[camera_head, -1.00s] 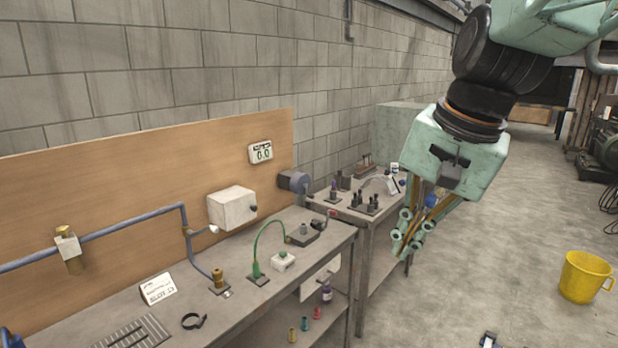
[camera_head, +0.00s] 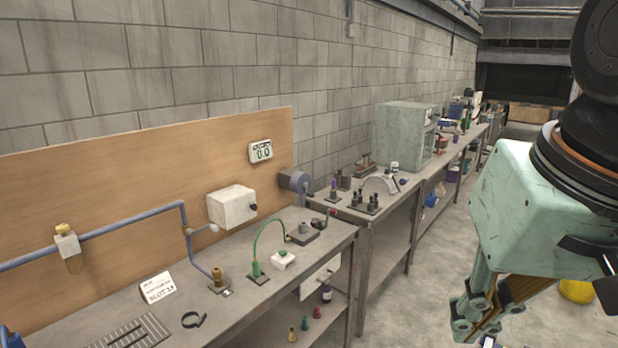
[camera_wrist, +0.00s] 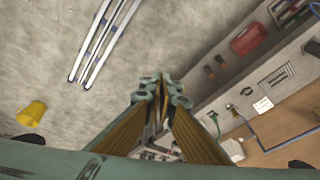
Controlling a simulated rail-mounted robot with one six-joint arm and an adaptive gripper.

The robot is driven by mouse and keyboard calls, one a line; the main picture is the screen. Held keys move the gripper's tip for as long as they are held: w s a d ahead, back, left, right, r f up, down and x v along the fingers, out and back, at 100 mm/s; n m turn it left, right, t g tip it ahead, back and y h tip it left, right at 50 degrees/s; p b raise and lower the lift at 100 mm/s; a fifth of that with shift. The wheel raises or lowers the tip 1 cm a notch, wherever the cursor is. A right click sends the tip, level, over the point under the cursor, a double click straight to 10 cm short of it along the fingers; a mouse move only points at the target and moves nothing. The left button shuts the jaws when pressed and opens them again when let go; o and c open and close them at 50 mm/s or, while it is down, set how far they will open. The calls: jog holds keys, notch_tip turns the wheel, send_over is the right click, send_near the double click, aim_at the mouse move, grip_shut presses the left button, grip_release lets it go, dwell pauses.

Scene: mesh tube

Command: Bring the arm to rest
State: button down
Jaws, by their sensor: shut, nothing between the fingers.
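My gripper (camera_head: 474,322) is at the lower right of the head view, over the aisle to the right of the benches. Its green linkage and yellow-brown fingers point down and to the left. In the wrist view my gripper (camera_wrist: 161,84) points away with its fingertips together, shut and empty. Below it is bare concrete floor (camera_wrist: 60,50). The tips touch nothing. The lowest edge of my gripper is close to the bottom of the head view.
More benches run back along the wall. A yellow bucket (camera_wrist: 32,113) and rails (camera_wrist: 105,40) are on the floor.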

jog(key=s+d+f+n, duration=0.1)
jog(key=s, duration=0.5)
jog(key=shift+d+f+n, duration=0.15)
jog(key=shift+f+n, duration=0.15)
jog(key=shift+n, duration=0.1)
dwell(0.9)
